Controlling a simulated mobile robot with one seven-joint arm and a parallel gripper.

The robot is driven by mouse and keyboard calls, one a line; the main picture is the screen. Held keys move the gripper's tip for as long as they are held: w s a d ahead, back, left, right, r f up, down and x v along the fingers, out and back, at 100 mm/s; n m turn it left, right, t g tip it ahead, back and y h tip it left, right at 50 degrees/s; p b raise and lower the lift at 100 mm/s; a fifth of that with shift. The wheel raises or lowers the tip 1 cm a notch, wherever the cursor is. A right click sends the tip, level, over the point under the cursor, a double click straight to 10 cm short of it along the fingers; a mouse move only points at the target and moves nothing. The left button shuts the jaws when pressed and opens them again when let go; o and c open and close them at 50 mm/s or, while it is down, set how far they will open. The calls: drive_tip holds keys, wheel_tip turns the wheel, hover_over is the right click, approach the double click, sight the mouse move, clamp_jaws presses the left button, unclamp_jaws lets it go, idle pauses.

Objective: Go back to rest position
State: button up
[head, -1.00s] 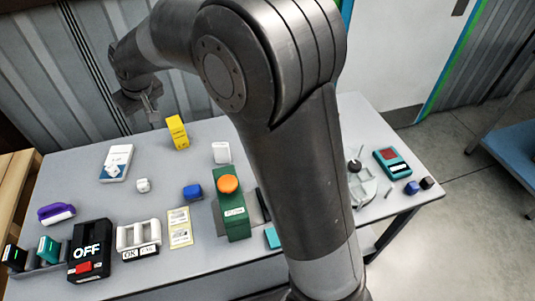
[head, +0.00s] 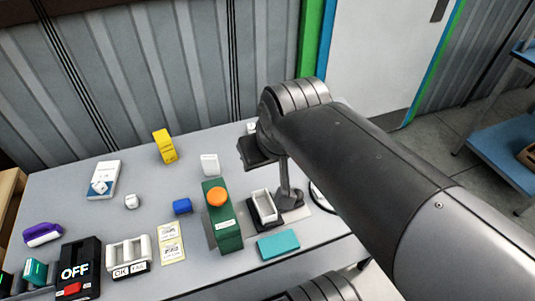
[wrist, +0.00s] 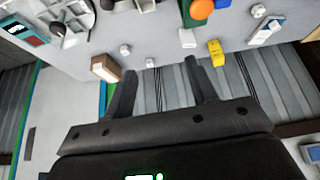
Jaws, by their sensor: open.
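My gripper is open and empty; its two dark fingers (wrist: 160,85) are spread in the wrist view with nothing between them. In the head view my arm comes in from the lower right, and its dark folded end hangs above the back middle of the table; the fingertips cannot be made out there. A brown carton (wrist: 105,68) shows in the wrist view.
A blue shelf (head: 505,143) is at right. My arm hides the table's right side.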

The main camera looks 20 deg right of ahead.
drive_tip(key=shift+s+d+f, duration=0.2)
drive_tip(key=shift+s+f, duration=0.05)
drive_tip(key=shift+s, duration=0.3)
drive_tip(key=shift+s+d+f, duration=0.2)
drive_tip(key=shift+s, duration=0.3)
